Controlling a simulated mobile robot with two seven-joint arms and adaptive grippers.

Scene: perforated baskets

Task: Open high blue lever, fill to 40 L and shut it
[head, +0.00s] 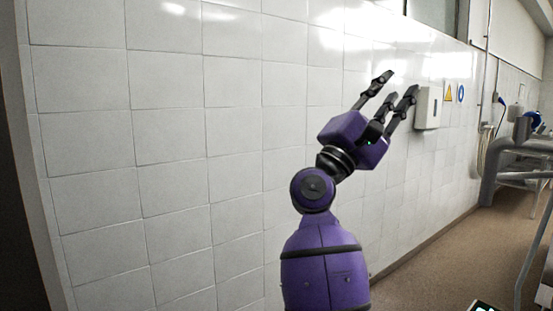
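My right gripper (396,90), purple with black fingers, is raised in front of the white tiled wall. Its fingers are spread apart with nothing between them. A blue part (533,119) shows at the far right edge, above thick grey pipes (500,160); it is small, and I cannot tell whether it is the high blue lever. My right gripper is well to the left of it, apart from it. No readable litre display is seen. My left gripper is not in view.
The tiled wall (165,150) fills the left and middle. A white wall box (427,108) hangs behind my gripper, with a yellow triangle sign (448,93) beside it. A pale hose (485,150) hangs farther right. Brown floor (440,260) is open at the lower right.

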